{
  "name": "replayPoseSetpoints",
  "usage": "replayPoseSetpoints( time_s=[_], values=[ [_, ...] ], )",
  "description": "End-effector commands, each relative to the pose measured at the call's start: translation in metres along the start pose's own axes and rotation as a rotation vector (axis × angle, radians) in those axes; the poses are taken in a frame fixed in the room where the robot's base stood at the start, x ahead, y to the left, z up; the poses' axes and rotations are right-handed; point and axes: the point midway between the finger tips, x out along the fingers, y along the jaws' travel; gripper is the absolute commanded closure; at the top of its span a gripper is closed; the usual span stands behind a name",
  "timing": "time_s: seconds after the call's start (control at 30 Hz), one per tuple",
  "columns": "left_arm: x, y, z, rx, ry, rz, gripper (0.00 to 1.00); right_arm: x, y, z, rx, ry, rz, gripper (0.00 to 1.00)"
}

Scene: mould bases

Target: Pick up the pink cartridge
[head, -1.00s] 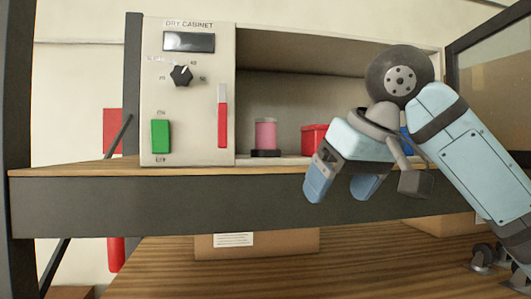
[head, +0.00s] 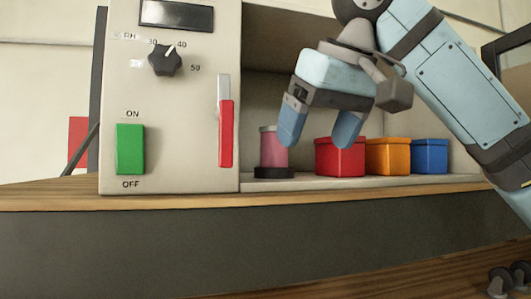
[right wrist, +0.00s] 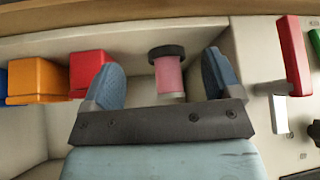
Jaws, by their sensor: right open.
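The pink cartridge (head: 271,150) stands upright on a dark round base (head: 273,172) inside the cabinet, near the control panel. It also shows in the right wrist view (right wrist: 169,76), between the two fingers and ahead of the palm, with no finger visibly touching it. My right gripper (head: 318,138) is open and empty, with blue fingertips. In the head view one fingertip overlaps the cartridge's right edge. The right gripper also fills the lower part of the right wrist view (right wrist: 164,80). My left gripper is in neither view.
A red box (head: 340,158), an orange box (head: 388,157) and a blue box (head: 429,157) stand in a row right of the cartridge. The control panel (head: 200,160), with a red handle (head: 226,132), is close on its left. The wooden shelf edge (head: 200,202) runs in front.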

Motion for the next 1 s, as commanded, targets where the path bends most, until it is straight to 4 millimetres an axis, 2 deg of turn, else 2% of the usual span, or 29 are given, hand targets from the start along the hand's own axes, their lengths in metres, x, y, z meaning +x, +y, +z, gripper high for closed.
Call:
replayPoseSetpoints(
  time_s=[0.3, 0.57, 0.8, 1.0],
  values=[
    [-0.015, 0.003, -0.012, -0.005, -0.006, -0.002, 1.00, 0.026, 0.000, -0.047, 0.001, -0.003, -0.001, 0.16],
    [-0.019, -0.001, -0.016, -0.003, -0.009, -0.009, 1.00, 0.038, 0.000, -0.064, 0.001, -0.002, -0.001, 0.16],
    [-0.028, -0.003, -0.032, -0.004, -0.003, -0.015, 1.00, 0.059, -0.001, -0.097, 0.000, -0.002, -0.001, 0.16],
    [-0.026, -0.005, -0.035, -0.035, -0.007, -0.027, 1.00, 0.073, 0.000, -0.096, 0.001, -0.001, -0.001, 0.16]
  ],
)
